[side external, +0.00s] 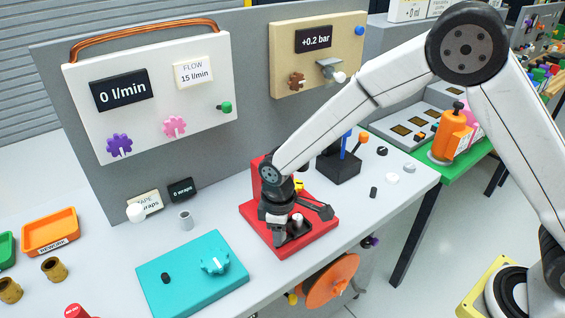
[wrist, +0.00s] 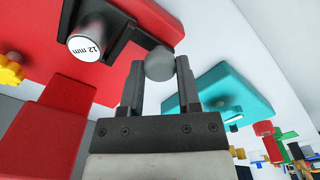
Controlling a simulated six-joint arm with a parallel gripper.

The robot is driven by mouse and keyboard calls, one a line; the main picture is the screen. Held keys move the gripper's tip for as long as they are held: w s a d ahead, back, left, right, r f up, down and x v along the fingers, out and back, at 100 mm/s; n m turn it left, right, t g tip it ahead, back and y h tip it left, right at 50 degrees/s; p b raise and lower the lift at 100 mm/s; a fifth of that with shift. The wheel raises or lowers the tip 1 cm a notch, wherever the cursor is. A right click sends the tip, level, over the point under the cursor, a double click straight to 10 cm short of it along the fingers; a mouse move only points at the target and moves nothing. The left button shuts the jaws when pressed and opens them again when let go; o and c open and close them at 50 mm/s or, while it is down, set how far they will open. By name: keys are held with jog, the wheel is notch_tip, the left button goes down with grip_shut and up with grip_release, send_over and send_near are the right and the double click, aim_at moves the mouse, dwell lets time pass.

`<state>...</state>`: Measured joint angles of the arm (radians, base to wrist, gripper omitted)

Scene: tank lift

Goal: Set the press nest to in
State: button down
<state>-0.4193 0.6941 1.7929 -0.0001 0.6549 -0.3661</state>
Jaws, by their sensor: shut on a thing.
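The red press (side external: 272,232) stands on the light table, with its red base also filling the upper left of the wrist view (wrist: 115,75). The black press nest (wrist: 100,38) lies on that base and carries a metal cylinder marked "12 mm" (wrist: 92,38). A round grey knob (wrist: 160,64) is at the near end of the nest. My gripper (wrist: 160,72) is shut on this knob, one finger on each side. No in or out marking can be read.
A teal plate (side external: 190,282) with a teal knob (side external: 215,262) lies in front-left of the press. A black block with upright tools (side external: 338,165) stands close behind it. The flow panel (side external: 150,95) stands at the back. Small loose parts lie to the right.

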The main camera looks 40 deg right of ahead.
jog(key=shift+w+r, duration=0.1)
jog(key=shift+w, duration=1.55)
jog(key=shift+c, duration=1.5)
grip_release()
notch_tip(320, 180, up, 8)
